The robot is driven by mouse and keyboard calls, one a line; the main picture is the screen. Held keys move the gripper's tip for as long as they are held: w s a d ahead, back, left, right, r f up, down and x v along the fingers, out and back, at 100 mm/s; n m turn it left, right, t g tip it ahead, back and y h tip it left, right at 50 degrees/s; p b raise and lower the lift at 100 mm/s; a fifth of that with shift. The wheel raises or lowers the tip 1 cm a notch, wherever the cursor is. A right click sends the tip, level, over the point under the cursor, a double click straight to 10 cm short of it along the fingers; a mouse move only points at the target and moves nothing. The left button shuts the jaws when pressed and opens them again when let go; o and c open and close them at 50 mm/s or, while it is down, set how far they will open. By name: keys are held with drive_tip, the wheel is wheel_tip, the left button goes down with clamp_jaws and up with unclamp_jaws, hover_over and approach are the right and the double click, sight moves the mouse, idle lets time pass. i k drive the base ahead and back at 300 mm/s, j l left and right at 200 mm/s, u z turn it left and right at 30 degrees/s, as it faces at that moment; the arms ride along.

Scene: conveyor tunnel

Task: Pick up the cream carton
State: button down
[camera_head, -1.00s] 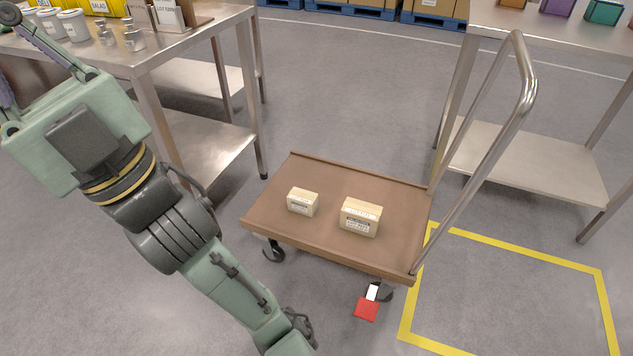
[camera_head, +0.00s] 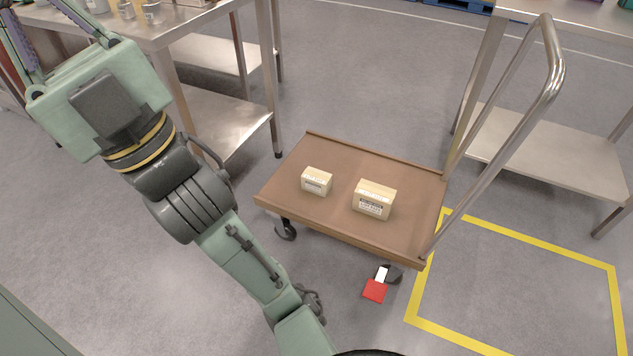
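Two cream cartons with printed labels sit upright and apart on the brown deck of a hand cart (camera_head: 290,168). The smaller carton (camera_head: 317,181) is on the left. The larger carton (camera_head: 374,199) is to its right and slightly nearer. Both are fully in view and nothing touches them. The frames do not show which one the task names. My green and grey arm runs from the bottom middle to the upper left, left of the cart and clear of the cartons. My gripper is not visible in this view.
The cart's metal push handle (camera_head: 548,75) rises on the right. A red pedal (camera_head: 375,290) is below its front edge. Steel tables stand at the upper left (camera_head: 221,122) and right (camera_head: 560,160). Yellow floor tape (camera_head: 520,245) marks a clear square at the lower right.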

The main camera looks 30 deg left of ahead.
sight(318, 182)
drive_tip(key=i+u, duration=0.25)
drive_tip(key=i+l+u, duration=0.25)
drive_tip(key=i, duration=0.2)
drive_tip(key=i+l+u, duration=0.25)
drive_tip(key=i+j, duration=0.05)
drive_tip(key=i, duration=0.1)
